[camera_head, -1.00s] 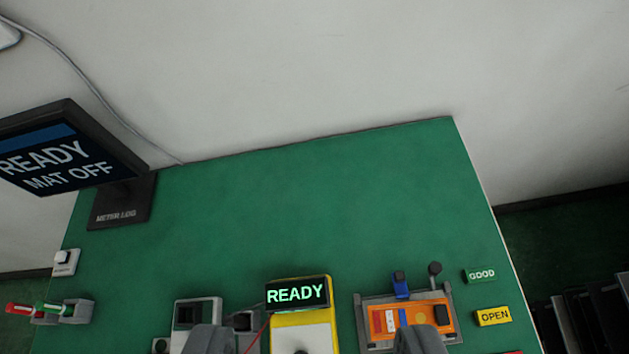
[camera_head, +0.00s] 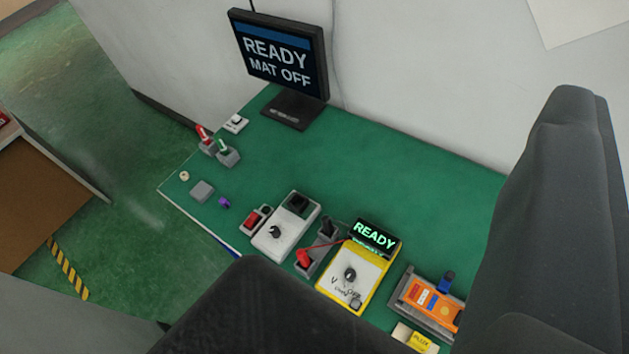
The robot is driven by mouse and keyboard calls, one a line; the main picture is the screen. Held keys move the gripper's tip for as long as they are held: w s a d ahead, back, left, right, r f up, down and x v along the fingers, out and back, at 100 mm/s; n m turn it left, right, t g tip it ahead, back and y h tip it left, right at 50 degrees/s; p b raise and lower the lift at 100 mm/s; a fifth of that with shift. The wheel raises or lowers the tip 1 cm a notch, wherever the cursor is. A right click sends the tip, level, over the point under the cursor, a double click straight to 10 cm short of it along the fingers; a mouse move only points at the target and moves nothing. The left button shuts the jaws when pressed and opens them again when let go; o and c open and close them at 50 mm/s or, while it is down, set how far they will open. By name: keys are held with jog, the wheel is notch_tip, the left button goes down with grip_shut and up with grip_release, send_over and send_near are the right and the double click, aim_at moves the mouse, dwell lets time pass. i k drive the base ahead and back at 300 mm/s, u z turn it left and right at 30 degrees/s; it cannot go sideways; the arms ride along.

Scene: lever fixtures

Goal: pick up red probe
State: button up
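A red probe (camera_head: 304,258) stands in a grey holder (camera_head: 316,263) near the middle of the green bench. A thin red lead runs from it to the yellow meter (camera_head: 350,275). A black probe (camera_head: 327,229) sits in the same holder, behind it. My gripper (camera_head: 410,185) shows as two large dark grey shapes, at the bottom and right of the view. They are wide apart, with nothing held between them. The bench things lie beyond them, and the red probe is clear of both. The right part of the bench is hidden.
Left of the holder are a white meter (camera_head: 285,228) and a red switch (camera_head: 252,219). Red and green handled tools (camera_head: 203,134) stand farther back. A monitor (camera_head: 279,60) reads READY, MAT OFF. An orange fixture (camera_head: 433,304) lies right. The bench's back middle is clear.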

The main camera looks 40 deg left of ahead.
aim_at(304, 261)
jog(key=u, duration=1.1)
jog(key=k, duration=0.6)
jog(key=z, duration=0.95)
